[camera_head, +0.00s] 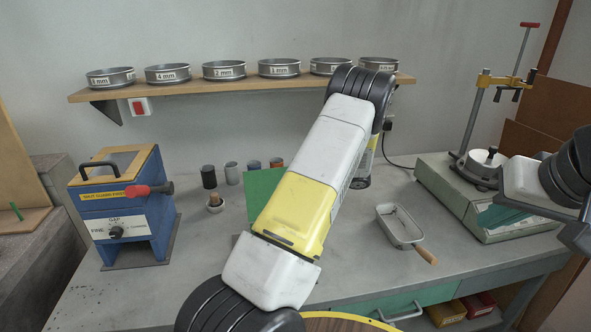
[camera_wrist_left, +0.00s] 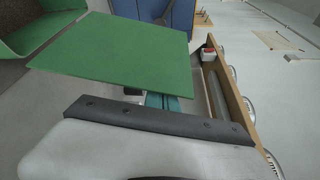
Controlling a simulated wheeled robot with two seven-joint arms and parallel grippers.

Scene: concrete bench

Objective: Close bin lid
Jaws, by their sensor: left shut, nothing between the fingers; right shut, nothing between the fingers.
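The bin lid, a flat green panel, shows in the head view (camera_head: 262,190) partly hidden behind my left arm. In the left wrist view the lid (camera_wrist_left: 120,55) stands out as a raised square plate. A green bin (camera_wrist_left: 38,30) shows beside it in that view. My left gripper (camera_wrist_left: 165,102) is shut and empty, its teal fingertips at the lid's near edge; I cannot tell whether they touch. It is hidden in the head view. My right gripper (camera_head: 497,216) is shut and empty at the right, in front of the green-grey machine, away from the lid.
A blue box machine (camera_head: 125,205) stands at the left, with small cups (camera_head: 231,173) near it. A metal pan with a wooden handle (camera_head: 401,226) lies right of my left arm. A shelf (camera_head: 235,87) of sieves runs along the wall. Bare bench surrounds the pan.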

